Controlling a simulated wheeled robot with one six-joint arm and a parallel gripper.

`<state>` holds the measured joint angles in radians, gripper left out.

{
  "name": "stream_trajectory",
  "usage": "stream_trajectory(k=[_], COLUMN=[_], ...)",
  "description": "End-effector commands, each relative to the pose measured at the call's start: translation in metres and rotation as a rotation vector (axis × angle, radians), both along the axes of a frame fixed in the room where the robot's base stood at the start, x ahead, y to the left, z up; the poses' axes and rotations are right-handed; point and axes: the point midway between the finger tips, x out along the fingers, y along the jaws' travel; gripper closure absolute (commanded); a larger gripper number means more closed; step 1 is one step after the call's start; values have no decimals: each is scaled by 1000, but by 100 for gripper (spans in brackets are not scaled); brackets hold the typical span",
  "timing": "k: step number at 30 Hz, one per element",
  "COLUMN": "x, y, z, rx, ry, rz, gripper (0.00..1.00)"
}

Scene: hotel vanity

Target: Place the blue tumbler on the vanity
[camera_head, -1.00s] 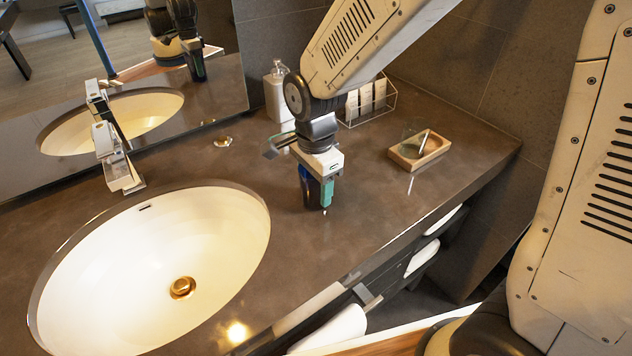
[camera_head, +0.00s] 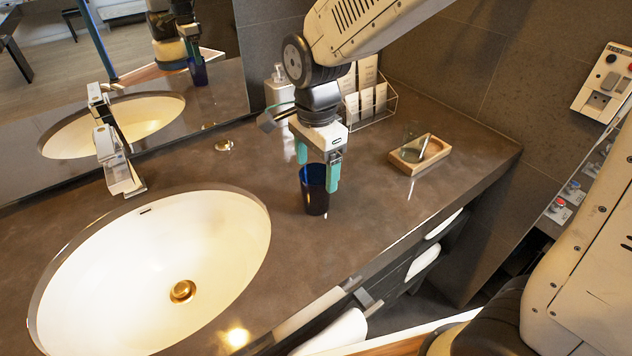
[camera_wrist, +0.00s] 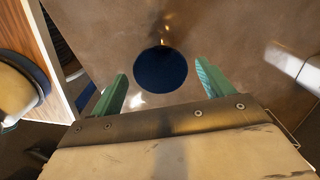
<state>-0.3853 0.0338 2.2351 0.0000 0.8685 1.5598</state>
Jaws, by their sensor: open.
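The dark blue tumbler (camera_head: 314,190) stands upright on the brown vanity top (camera_head: 370,215), to the right of the sink. My gripper (camera_head: 318,172) is just above it, pointing down, with its two green fingers apart on either side of the tumbler's upper part. In the wrist view the tumbler (camera_wrist: 160,70) shows as a dark blue round between and beyond the open fingertips (camera_wrist: 163,80), with a gap on both sides. The gripper holds nothing.
The white sink (camera_head: 150,270) lies to the left, with a faucet (camera_head: 118,165) behind it. A wooden tray with a clear glass (camera_head: 415,143) is to the right. A soap bottle (camera_head: 279,85) and a wire rack (camera_head: 375,105) stand behind. The counter's front edge is near.

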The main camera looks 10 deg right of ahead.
Motion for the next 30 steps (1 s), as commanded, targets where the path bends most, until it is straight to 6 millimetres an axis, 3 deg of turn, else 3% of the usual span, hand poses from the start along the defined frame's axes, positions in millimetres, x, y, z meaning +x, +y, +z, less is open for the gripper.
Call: stream_trajectory(k=[3, 9, 19, 23, 30], x=[0, 0, -3, -17, -76], y=[0, 0, -4, -25, -87], z=[26, 51, 61, 73, 101], rx=[2, 1, 1, 4, -4], ry=[-4, -2, -3, -16, -54], rz=[0, 0, 16, 114, 470], gripper=[20, 20, 20, 20, 20])
